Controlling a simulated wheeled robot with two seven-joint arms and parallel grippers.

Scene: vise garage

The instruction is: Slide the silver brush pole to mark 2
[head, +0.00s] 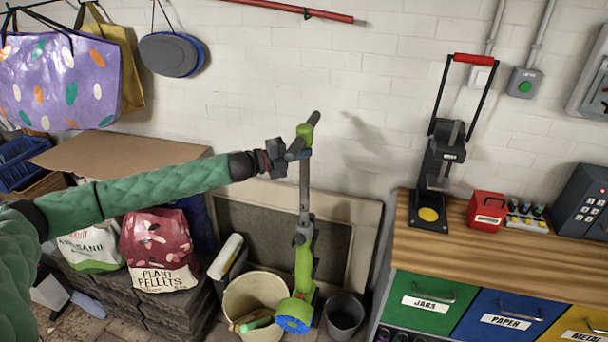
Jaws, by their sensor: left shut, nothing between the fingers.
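The silver brush pole (304,188) stands nearly upright in front of the white wall. It has a green and dark grey handle at the top, a green lower body and a round blue brush head at the bottom. Any numbered marks on the pole are too small to read. My left gripper (298,150) reaches in from the left, just beside the top of the pole below the handle. It is shut and empty; I cannot tell whether it touches the pole. My right gripper is out of view.
A cream bucket (257,292) and a dark pot (345,315) flank the brush head. A framed panel (345,215) leans behind. Bags of plant pellets (160,250) stand left. A wooden workbench (470,250) with a press (438,160) and a red box (487,211) stands right.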

